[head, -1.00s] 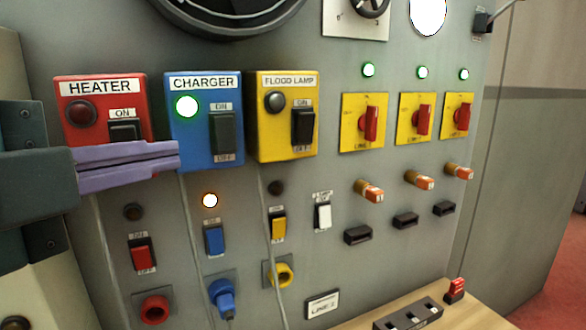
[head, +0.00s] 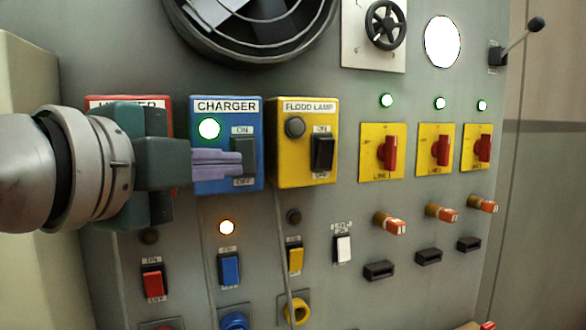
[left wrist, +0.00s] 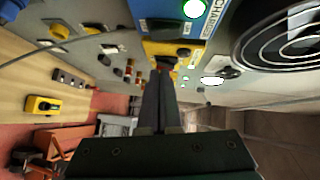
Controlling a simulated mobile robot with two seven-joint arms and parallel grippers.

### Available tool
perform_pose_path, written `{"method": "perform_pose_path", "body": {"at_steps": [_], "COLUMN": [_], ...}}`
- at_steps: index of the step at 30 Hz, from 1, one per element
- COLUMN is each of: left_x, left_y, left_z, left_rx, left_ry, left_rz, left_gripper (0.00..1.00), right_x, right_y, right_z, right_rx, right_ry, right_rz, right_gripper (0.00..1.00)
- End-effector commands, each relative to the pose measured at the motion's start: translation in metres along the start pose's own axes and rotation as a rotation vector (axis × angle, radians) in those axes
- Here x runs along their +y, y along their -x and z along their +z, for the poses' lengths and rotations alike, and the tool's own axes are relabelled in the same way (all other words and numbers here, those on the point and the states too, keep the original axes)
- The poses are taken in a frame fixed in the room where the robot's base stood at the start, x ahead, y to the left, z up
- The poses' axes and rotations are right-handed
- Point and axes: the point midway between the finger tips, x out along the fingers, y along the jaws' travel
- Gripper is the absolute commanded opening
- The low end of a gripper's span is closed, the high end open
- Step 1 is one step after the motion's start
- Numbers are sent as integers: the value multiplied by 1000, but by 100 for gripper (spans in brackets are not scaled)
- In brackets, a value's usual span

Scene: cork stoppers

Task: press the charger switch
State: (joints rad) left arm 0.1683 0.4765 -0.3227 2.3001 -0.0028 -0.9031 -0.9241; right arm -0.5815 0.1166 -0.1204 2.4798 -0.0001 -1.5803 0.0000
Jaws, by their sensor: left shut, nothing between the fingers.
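The blue charger box (head: 213,187) is on the grey panel, between the red heater box and the yellow flood lamp box. Its black rocker switch (head: 249,150) is on its right side, between ON and OFF labels. My left gripper (head: 240,163) is shut and empty. Its purple fingertips overlap the switch's left edge in the head view; whether they touch it I cannot tell. In the left wrist view the fingers (left wrist: 160,100) point towards the boxes, and the blue box (left wrist: 158,8) shows at the top. My right gripper is out of view.
My left arm hides most of the heater box (head: 100,100). The flood lamp box (head: 288,174) is close on the right. Below are small red, blue (head: 230,269) and yellow switches and hanging cables. A large fan (head: 250,25) is above. Red rotary knobs (head: 388,152) are farther right.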

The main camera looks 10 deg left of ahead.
Motion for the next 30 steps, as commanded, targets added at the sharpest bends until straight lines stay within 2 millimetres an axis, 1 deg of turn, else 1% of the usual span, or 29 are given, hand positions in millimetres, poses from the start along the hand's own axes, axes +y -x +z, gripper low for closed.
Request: {"method": "perform_pose_path", "body": {"at_steps": [1, 6, 9, 12, 18, 27, 30], "left_x": [-3, -3, -2, -2, 0, 0, 4], "left_y": [-10, -40, -50, -57, -64, -64, -66], "left_z": [-1, 0, 14, 21, 28, 28, 30], "left_rx": [0, 0, -3, -1, 0, 0, 0], "left_ry": [3, 1, -2, -1, -1, -1, -13], "left_rz": [2, 1, 3, 2, 1, -1, -13], "left_gripper": [0, 0, 0, 0, 0, 0, 0], "right_x": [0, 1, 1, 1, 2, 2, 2], "right_y": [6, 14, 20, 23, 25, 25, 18], "right_z": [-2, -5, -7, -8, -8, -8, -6], "right_rx": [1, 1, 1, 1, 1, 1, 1], "right_ry": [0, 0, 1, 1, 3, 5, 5], "right_rz": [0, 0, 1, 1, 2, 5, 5], "right_gripper": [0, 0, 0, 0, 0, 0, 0]}}
